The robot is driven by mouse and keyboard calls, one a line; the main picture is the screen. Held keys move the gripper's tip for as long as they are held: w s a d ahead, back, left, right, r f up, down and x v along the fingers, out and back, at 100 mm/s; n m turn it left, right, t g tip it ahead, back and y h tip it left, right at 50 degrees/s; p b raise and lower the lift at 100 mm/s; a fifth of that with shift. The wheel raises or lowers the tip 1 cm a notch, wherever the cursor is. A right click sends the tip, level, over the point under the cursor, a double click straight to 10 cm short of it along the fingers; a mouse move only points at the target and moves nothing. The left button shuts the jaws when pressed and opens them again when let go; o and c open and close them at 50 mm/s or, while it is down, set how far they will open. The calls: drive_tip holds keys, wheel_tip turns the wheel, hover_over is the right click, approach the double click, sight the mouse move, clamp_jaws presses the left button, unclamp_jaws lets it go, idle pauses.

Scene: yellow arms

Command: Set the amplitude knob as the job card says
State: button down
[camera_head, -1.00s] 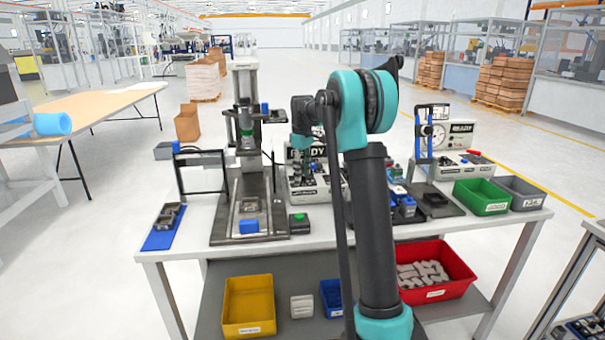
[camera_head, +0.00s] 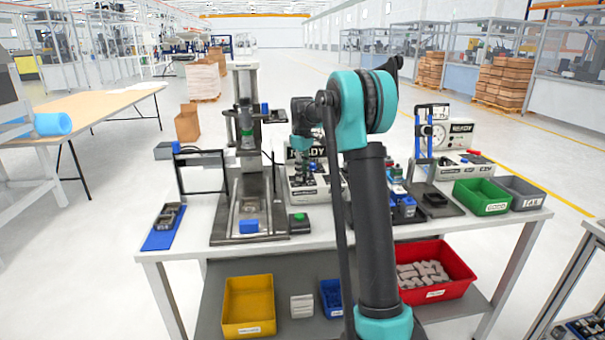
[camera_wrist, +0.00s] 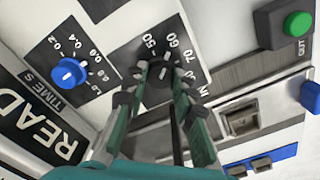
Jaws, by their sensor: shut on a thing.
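In the wrist view the amplitude dial (camera_wrist: 172,41) shows the marks 50, 60 and 70 on a dark plate. My gripper (camera_wrist: 158,73) has its fingertips closed around the dark knob at the dial's centre. The fingers cover most of the knob, so I cannot read its pointer. In the head view my gripper (camera_head: 309,172) reaches down to the front panel of the white READY unit (camera_head: 322,192). I cannot make out a readable job card.
A blue time knob (camera_wrist: 69,73) sits beside the dial. A green button box (camera_wrist: 297,24) is close by. The press (camera_head: 246,150) stands left of the unit. Green (camera_head: 481,196) and grey bins are at the right table edge.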

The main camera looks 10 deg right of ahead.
sight(303, 175)
drive_tip(key=m, duration=0.3)
drive_tip(key=shift+m, duration=2.2)
drive_tip(key=c, duration=1.2)
unclamp_jaws()
wheel_tip(303, 175, up, 12)
